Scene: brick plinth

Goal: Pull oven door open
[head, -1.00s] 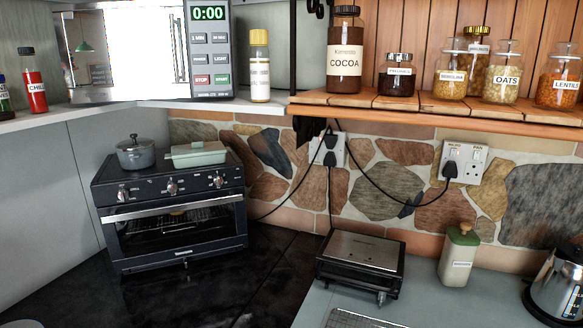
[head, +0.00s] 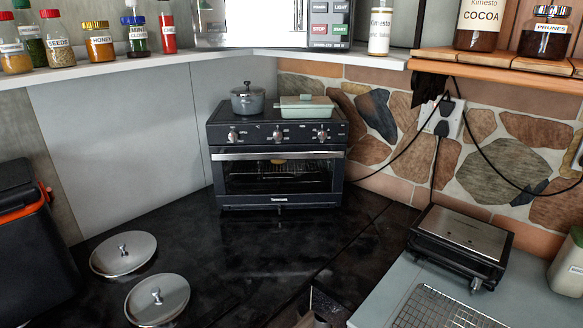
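The black toaster oven (head: 277,203) stands on the dark counter near the back corner. Its glass door (head: 240,178) is shut, with a rack visible through the glass. A silver bar handle (head: 278,156) runs across the door's top edge, under a row of control knobs. Nothing touches the handle. Neither of my grippers shows in the head view.
A grey pot (head: 248,101) and a pale green dish (head: 306,107) sit on the oven. Two metal lids (head: 123,254) (head: 157,300) lie on the counter at front left. A black grill (head: 461,243) and a wire rack (head: 440,308) are at right. The counter before the oven is clear.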

